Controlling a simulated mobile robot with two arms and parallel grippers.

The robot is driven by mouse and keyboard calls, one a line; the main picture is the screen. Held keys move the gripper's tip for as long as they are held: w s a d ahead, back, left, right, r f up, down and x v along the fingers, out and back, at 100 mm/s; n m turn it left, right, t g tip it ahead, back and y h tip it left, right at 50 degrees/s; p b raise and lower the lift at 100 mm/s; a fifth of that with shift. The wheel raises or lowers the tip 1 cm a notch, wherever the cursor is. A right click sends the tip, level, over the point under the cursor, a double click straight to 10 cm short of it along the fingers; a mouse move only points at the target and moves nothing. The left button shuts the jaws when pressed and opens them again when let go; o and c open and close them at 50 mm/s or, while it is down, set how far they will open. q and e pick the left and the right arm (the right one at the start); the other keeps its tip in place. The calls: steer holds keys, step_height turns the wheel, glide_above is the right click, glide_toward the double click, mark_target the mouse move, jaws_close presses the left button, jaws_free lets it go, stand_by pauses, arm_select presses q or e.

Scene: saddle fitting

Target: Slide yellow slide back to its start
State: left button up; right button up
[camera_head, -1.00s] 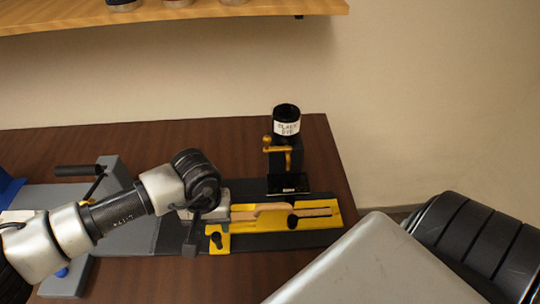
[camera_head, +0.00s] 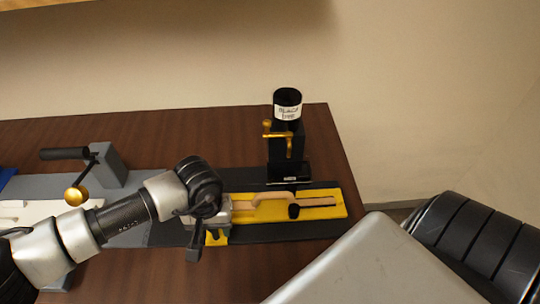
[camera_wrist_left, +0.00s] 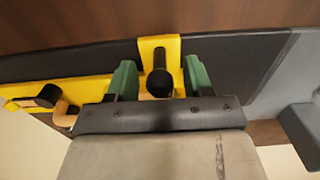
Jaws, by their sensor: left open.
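The yellow slide (camera_head: 330,208) lies on a black base strip (camera_head: 275,231) at the right of the table, with a wooden piece (camera_head: 310,202) on top. In the left wrist view, the slide (camera_wrist_left: 90,90) has a yellow tab with a black knob (camera_wrist_left: 159,84). My left gripper (camera_wrist_left: 160,82) is open, its green fingers on either side of the knob; contact cannot be told. In the head view, my left gripper (camera_head: 214,224) is over the slide's left end and hides the knob. My right gripper is out of view.
A black post with a yellow lever (camera_head: 288,145) and a labelled black container (camera_head: 287,104) stands behind the slide. A grey fixture with a black handle (camera_head: 65,153) is at left. My large grey body part fills the lower right.

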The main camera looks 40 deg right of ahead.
arm_select(q)
steer(key=c, duration=0.7)
steer(key=shift+w+a, duration=0.1)
steer(key=shift+w+a+b, duration=0.3)
steer(key=shift+a+b, duration=0.15)
steer(key=shift+w+a, duration=0.15)
steer(key=shift+a, duration=0.15)
